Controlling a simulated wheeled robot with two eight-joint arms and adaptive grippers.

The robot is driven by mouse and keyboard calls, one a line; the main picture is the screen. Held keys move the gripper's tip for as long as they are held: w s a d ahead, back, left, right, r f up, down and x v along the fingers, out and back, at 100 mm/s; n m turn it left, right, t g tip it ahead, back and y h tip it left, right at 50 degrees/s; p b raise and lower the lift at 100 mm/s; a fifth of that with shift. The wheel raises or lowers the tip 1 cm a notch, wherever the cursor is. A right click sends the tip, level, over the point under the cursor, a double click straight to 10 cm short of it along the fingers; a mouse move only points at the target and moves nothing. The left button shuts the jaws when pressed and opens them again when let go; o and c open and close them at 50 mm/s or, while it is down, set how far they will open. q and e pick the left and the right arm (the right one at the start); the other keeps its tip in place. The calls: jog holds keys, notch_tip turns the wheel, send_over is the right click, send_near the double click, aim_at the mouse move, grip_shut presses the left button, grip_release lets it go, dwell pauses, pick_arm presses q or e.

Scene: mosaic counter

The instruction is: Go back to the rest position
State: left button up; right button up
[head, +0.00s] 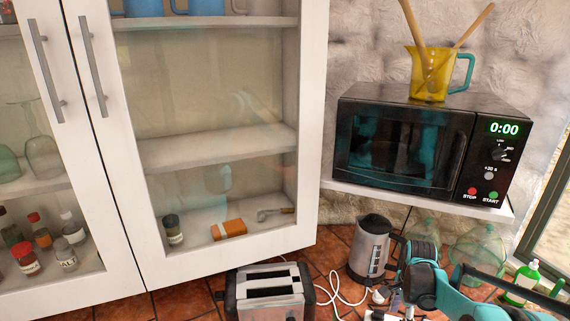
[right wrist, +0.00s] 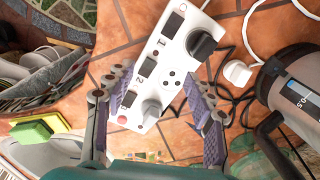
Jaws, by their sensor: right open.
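My right gripper (right wrist: 160,88) is open in the right wrist view, with its purple-padded fingers spread and nothing gripped between them. A white power strip (right wrist: 168,62) with numbered switches lies on the tiled counter beyond and between the fingers. A black plug (right wrist: 205,43) and a grey plug (right wrist: 152,108) sit on the strip. In the head view my right arm (head: 425,285) reaches in from the lower right, over the counter beside the kettle. My left gripper is not in view.
The kettle (head: 370,248) stands close to my right arm, with a toaster (head: 270,292) to its left. A microwave (head: 405,145) sits on a shelf above, bearing a yellow jug (head: 428,75). A soap bottle (head: 523,280) is at right. A dish rack (right wrist: 50,75) is left of the gripper.

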jog(key=shift+s+a+r, duration=0.2)
jog(key=shift+s+r, duration=0.1)
jog(key=shift+s, duration=0.3)
jog(key=shift+s+a+r+n, duration=0.15)
jog(key=shift+r+n, duration=0.1)
jog(key=shift+n, duration=0.05)
jog(key=s+a+r+n+t+b, duration=0.3)
jog(key=s+a+r+n+b, duration=0.15)
jog(key=s+a+n, duration=0.35)
pick_arm(q)
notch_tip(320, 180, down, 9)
jog(key=b, duration=0.4)
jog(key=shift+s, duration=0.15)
pick_arm(e)
jog(key=s+a+f+n+t, duration=0.3)
jog(key=s+a+n, duration=0.3)
jog(key=s+n, duration=0.3)
jog(key=shift+s+a+f+t, duration=0.2)
jog(key=shift+a+f+t, duration=0.15)
jog(key=shift+t, duration=0.25)
